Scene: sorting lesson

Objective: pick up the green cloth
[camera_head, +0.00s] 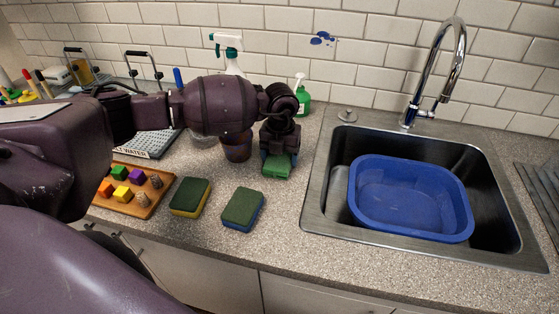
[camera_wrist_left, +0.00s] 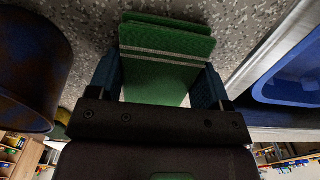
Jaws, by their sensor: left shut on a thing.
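The green cloth (camera_head: 277,168) is folded, with pale stripes across it in the wrist view (camera_wrist_left: 166,72). My left gripper (camera_head: 279,160) is shut on the cloth, with one blue finger on each side of it. The cloth is over the counter, left of the sink; I cannot tell whether it touches the surface. My right gripper is not in view.
A brown cup (camera_head: 236,148) stands just left of my left gripper. Two sponges (camera_head: 190,196) (camera_head: 243,208) lie in front. A wooden tray (camera_head: 135,204) holds blocks and corks. A blue basin (camera_head: 410,226) sits in the sink (camera_head: 313,215). A small green spray bottle (camera_head: 303,98) stands behind.

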